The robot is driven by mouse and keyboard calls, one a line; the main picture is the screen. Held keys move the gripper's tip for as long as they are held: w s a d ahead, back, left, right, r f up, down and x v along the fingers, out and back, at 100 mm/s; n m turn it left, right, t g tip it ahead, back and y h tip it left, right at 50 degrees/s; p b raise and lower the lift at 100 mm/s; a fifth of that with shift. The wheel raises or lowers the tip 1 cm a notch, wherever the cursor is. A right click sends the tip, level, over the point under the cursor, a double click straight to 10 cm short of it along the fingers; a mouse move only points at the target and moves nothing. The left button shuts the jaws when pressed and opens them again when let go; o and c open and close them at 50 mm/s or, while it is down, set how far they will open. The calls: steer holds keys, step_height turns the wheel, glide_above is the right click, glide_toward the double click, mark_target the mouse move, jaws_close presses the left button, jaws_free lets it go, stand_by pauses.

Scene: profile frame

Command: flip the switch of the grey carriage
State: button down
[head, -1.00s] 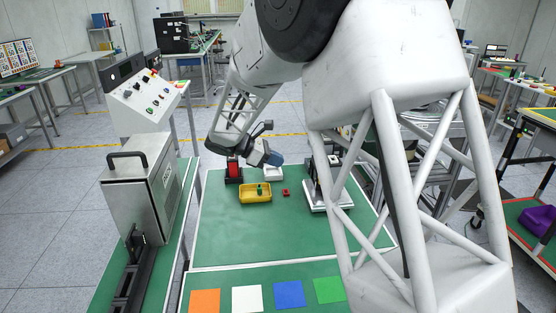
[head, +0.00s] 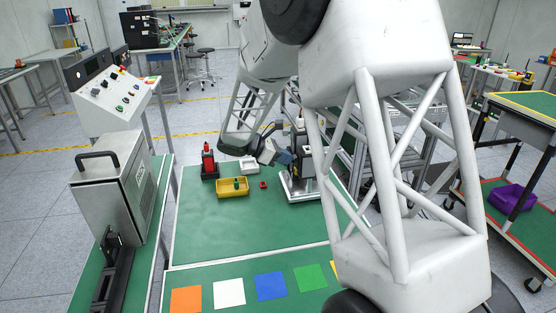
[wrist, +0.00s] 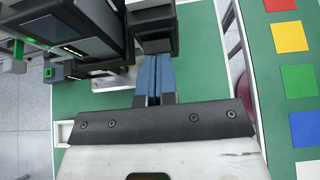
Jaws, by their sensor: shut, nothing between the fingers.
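My gripper (head: 288,157) is shut and empty, its blue fingers side by side. In the head view it is at the left side of an upright dark frame (head: 299,140) on a white base (head: 300,191). In the wrist view my fingertips (wrist: 153,57) are right at a dark grey block (wrist: 154,32), which may be the grey carriage. I cannot tell whether they touch it. Its switch cannot be made out. My arm hides part of the frame in the head view.
A yellow tray (head: 233,187), a small red block (head: 263,185), a white box (head: 249,166) and a red-and-black device (head: 208,161) stand on the green table (head: 230,240). Coloured squares lie along its front. A dark unit with a screen (wrist: 85,50) stands close left in the wrist view.

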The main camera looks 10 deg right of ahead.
steer(key=shift+d+r, duration=0.1)
steer(key=shift+d, duration=0.15)
stand_by(0.3)
steer(key=shift+d+r+y, duration=0.15)
steer(key=shift+d+y, duration=0.2)
steer(key=shift+y, duration=0.25)
steer(key=shift+r, duration=0.25)
steer(key=shift+r, duration=0.55)
